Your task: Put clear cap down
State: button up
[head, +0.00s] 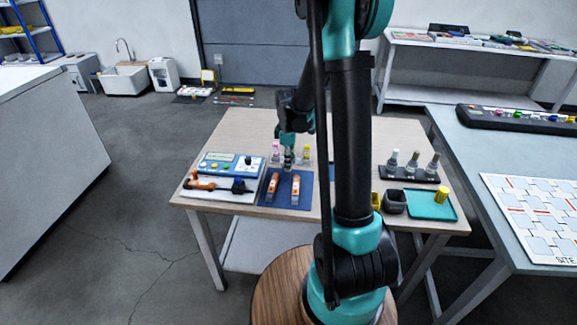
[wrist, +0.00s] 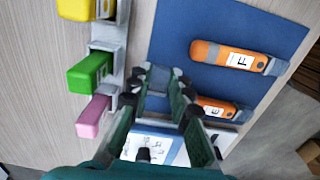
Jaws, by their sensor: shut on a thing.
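My gripper (head: 288,150) is over the back of the wooden table, near the bottle rack. In the wrist view my gripper (wrist: 159,88) is shut on a small grey, see-through-looking piece, which I take to be the clear cap (wrist: 158,77). It appears over the left edge of the blue mat (head: 285,202), beside the rack (wrist: 112,60). Two orange sensors, one on the left (head: 272,186) and one on the right (head: 295,188), lie on the mat. The cap's lower side and any contact below it are hidden.
The rack holds yellow (wrist: 76,8), green (wrist: 88,72) and pink (wrist: 92,117) pieces. A blue meter (head: 222,165) stands left of the mat. At right are a black rack with three bottles (head: 405,173), a dark cup (head: 395,202) and a teal tray (head: 425,208). My arm hides the table's middle.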

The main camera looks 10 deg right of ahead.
jog(key=shift+f, duration=0.75)
jog(key=shift+f, duration=0.1)
jog(key=o, duration=0.9)
jog(key=shift+c, duration=0.2)
notch_tip(320, 180, up, 12)
jog(key=s+d+f+m+t, duration=0.1)
jog(key=s+f+m, duration=0.1)
jog(key=s+m, duration=0.2)
jog(key=s+d+f+m+t, duration=0.1)
jog(key=s+m, duration=0.4)
jog(key=s, duration=0.5)
jog(key=s+d+f+m+t, duration=0.1)
jog(key=s+f+m+t, duration=0.1)
jog(key=s+m, duration=0.3)
jog(key=shift+s+d+f, duration=0.15)
jog(key=shift+s+f, duration=0.25)
jog(key=shift+s, duration=0.35)
jog(key=shift+s+d+f, duration=0.1)
jog(key=shift+s+f, duration=0.25)
jog(key=shift+s, duration=0.35)
